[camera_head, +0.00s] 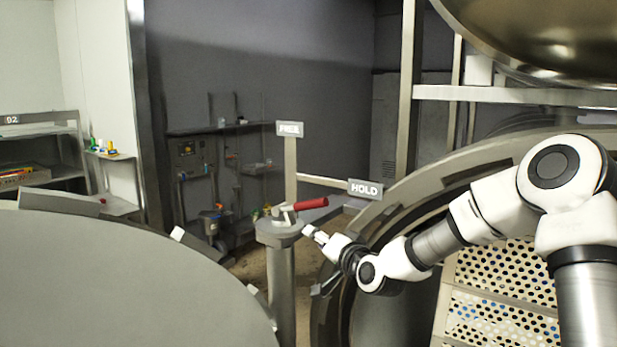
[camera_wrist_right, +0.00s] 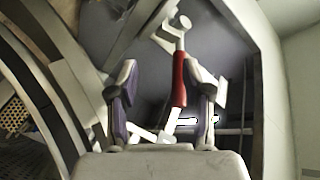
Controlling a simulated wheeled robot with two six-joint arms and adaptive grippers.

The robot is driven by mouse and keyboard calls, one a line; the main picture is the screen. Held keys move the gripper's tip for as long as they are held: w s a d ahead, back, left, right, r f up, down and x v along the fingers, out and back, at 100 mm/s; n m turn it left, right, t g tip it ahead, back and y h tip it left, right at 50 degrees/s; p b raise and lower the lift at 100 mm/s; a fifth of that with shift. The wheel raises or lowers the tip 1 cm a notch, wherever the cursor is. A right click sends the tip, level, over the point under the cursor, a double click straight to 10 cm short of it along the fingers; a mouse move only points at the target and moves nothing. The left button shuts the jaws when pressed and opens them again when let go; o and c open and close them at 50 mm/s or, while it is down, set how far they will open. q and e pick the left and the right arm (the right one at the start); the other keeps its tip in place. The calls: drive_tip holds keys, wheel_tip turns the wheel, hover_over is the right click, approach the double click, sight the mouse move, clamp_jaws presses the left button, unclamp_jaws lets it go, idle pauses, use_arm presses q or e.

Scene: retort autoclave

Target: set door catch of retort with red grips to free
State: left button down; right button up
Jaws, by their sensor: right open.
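The door catch is a lever with a red grip (camera_head: 309,204) on top of a grey post (camera_head: 281,270). The lever points right, toward the HOLD sign (camera_head: 365,188); the FREE sign (camera_head: 290,129) stands above and behind the pivot. My right gripper (camera_head: 315,235) is just below and in front of the red grip. In the right wrist view, the red grip (camera_wrist_right: 179,80) shows between the two open fingers of my right gripper (camera_wrist_right: 162,80), nearer the right finger. I cannot tell whether it touches that finger. My left gripper is not in view.
A large grey round door (camera_head: 110,285) fills the lower left. The retort's round rim (camera_head: 440,180) is behind my right arm, with perforated trays (camera_head: 505,275) inside. Shelves with small items (camera_head: 105,152) stand at the far left. Pipes and valves (camera_head: 210,215) are on the back wall.

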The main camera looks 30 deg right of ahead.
sight(314, 206)
drive_tip(key=shift+m+t+h, duration=0.4)
drive_tip(key=shift+m+t, duration=0.1)
drive_tip(key=shift+t, duration=0.1)
drive_tip(key=d+r, duration=0.1)
drive_tip(key=r, duration=0.3)
drive_tip(key=d+r, duration=0.1)
drive_tip(key=r, duration=0.1)
drive_tip(key=shift+s+d+p, duration=0.1)
drive_tip(key=shift+d+p, duration=0.2)
drive_tip(key=w+p, duration=0.1)
drive_tip(key=w, duration=0.4)
drive_tip(key=w+p, duration=0.1)
drive_tip(key=w, duration=0.1)
drive_tip(key=shift+w+f+p, duration=0.15)
drive_tip(key=shift+f+p, duration=0.1)
drive_tip(key=shift+p, duration=0.05)
drive_tip(key=shift+w+d, duration=0.1)
drive_tip(key=shift+w, duration=0.35)
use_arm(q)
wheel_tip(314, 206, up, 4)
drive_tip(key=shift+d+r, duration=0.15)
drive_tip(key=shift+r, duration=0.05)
use_arm(e)
drive_tip(key=shift+d+f, duration=0.1)
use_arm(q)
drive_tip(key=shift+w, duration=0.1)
use_arm(e)
clamp_jaws()
